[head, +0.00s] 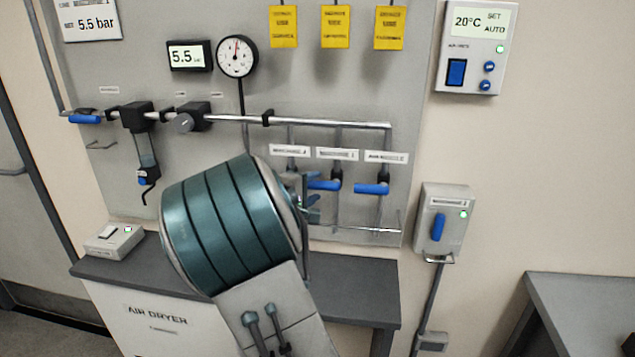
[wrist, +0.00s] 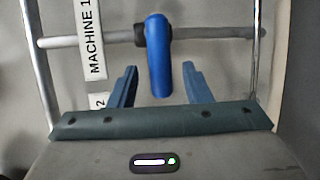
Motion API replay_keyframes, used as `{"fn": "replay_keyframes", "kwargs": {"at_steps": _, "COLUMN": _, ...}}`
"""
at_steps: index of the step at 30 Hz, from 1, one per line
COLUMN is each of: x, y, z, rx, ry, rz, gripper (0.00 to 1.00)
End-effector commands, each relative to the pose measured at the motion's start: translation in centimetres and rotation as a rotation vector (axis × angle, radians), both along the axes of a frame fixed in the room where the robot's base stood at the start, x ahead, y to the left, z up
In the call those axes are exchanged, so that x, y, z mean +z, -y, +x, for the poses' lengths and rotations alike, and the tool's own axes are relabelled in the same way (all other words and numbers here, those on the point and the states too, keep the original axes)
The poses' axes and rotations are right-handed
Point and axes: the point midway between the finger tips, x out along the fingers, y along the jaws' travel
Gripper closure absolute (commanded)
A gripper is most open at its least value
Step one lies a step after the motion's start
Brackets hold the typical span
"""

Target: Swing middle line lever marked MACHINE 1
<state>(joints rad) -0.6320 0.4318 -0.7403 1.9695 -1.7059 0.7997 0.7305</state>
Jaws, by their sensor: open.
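The middle blue lever (head: 324,185) hangs under the label MACHINE 1 (head: 337,154) on the wall panel and points left, level. In the wrist view the lever (wrist: 158,60) reaches down from its dark valve hub, with the label MACHINE 1 (wrist: 91,38) beside it on the left. My gripper (wrist: 160,86) is open, its two blue fingers on either side of the lever's free end with a gap on both sides. In the head view my gripper (head: 312,203) is at the lever's left end, partly hidden by my arm.
The right lever (head: 371,189) is close by on the right, also level. The left line's lever is hidden behind my arm. A pipe (head: 330,123) runs above the drops. The AIR DRYER cabinet (head: 160,318) stands below. A switch box (head: 443,220) hangs right of the panel.

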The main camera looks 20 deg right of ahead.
Motion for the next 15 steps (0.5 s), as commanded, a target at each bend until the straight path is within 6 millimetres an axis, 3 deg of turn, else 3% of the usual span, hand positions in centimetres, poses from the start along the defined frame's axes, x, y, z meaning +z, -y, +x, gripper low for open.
{"fn": "replay_keyframes", "kwargs": {"at_steps": 6, "x": -0.3, "y": 1.9, "z": 1.2, "rx": -0.002, "ry": -0.001, "rz": -0.001, "gripper": 0.56}}
{"fn": "replay_keyframes", "kwargs": {"at_steps": 15, "x": -0.5, "y": 2.3, "z": 1.5, "rx": 0.000, "ry": 0.000, "rz": 0.000, "gripper": 0.56}}
